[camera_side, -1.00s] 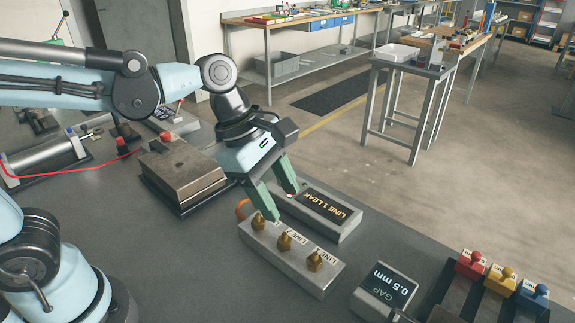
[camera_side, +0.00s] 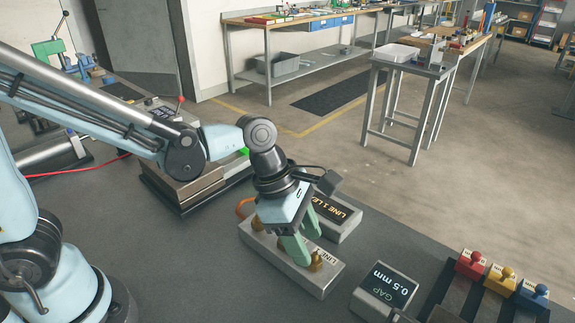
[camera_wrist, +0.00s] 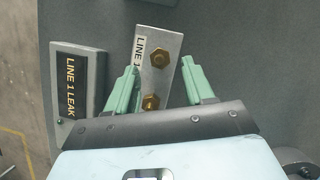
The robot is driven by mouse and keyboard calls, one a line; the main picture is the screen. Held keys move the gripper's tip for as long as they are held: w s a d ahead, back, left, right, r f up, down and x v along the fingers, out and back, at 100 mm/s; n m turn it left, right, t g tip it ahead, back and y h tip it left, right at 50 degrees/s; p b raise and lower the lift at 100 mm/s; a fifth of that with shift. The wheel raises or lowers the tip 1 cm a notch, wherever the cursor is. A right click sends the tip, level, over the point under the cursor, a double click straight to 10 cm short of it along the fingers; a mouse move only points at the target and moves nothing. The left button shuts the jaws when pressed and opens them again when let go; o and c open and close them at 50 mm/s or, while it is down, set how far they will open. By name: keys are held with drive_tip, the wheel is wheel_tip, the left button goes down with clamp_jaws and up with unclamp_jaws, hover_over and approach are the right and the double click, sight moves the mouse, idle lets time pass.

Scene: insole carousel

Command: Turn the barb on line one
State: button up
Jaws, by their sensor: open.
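A grey metal block (camera_side: 276,262) carries brass barbs in a row with LINE labels beside them. The barb at its right end (camera_side: 316,261) shows in the side view; fingers hide most of the rest. My gripper (camera_side: 306,248) is open, pointing down over the block's right half. In the wrist view, the fingers (camera_wrist: 160,68) straddle the block, one each side of the end barb (camera_wrist: 159,60), apart from it. The middle barb (camera_wrist: 151,103) sits nearer the palm.
The LINE 1 LEAK display (camera_side: 337,210) stands close behind the block, and left of it in the wrist view (camera_wrist: 78,92). A GAP 0.5 mm display (camera_side: 386,288) is to the right. Red (camera_side: 471,262), yellow (camera_side: 500,279) and blue (camera_side: 533,293) knobbed pieces stand farther right.

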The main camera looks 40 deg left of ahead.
sight(312, 255)
drive_tip(key=shift+x, duration=1.8)
drive_tip(key=shift+c, duration=0.3)
